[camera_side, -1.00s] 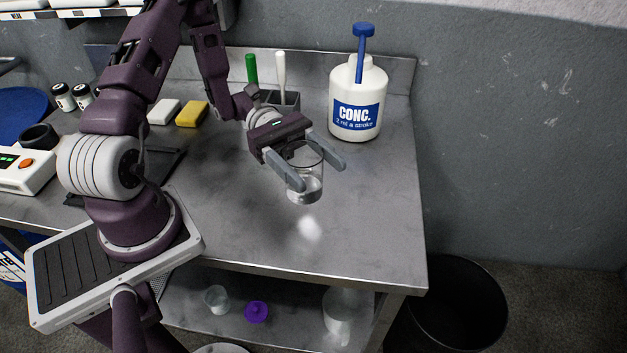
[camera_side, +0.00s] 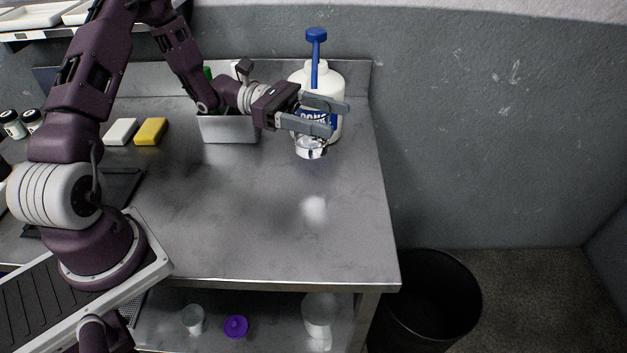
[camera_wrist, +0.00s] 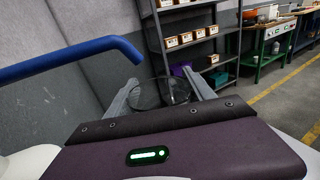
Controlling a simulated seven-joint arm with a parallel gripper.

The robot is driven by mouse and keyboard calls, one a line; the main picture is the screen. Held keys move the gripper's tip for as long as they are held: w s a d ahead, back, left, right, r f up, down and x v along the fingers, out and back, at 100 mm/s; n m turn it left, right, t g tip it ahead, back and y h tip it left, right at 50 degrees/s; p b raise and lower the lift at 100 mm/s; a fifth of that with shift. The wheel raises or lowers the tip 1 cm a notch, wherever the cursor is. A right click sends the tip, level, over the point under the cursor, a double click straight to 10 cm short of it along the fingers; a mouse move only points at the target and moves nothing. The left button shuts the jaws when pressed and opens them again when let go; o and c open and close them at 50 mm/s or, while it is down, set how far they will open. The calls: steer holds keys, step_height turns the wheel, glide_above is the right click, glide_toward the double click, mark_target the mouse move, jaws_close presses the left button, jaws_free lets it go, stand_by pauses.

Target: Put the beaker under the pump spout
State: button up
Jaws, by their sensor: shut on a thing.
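A clear glass beaker (camera_side: 311,149) is held upright between the two grey fingers of my gripper (camera_side: 325,116), in front of the white pump bottle (camera_side: 331,82). I cannot tell whether its base touches the table. The bottle has a blue pump head (camera_side: 316,35) on a blue stem, and my fingers hide part of its label. In the wrist view the blue spout (camera_wrist: 70,58) comes in from the left, its tip bent down. There the beaker (camera_wrist: 172,90) shows between my fingers (camera_wrist: 163,84), to the right of the spout tip and lower in the picture.
A grey bin (camera_side: 229,128) with a green-handled item stands left of my gripper. Yellow (camera_side: 151,131) and white (camera_side: 121,132) blocks lie further left. The front of the steel table (camera_side: 265,220) is clear. A black waste bin (camera_side: 427,300) stands on the floor at right.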

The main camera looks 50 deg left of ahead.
steer(key=shift+w+a, duration=0.15)
steer(key=shift+w, duration=0.3)
step_height(320, 180, down, 10)
steer(key=shift+r, duration=0.1)
steer(key=o, duration=1.6)
steer(key=shift+c, duration=0.2)
steer(key=shift+t, duration=0.3)
steer(key=v, duration=0.5)
steer(key=shift+w+a, duration=0.1)
steer(key=shift+a, duration=0.05)
step_height(320, 180, up, 7)
steer(key=shift+r, duration=0.1)
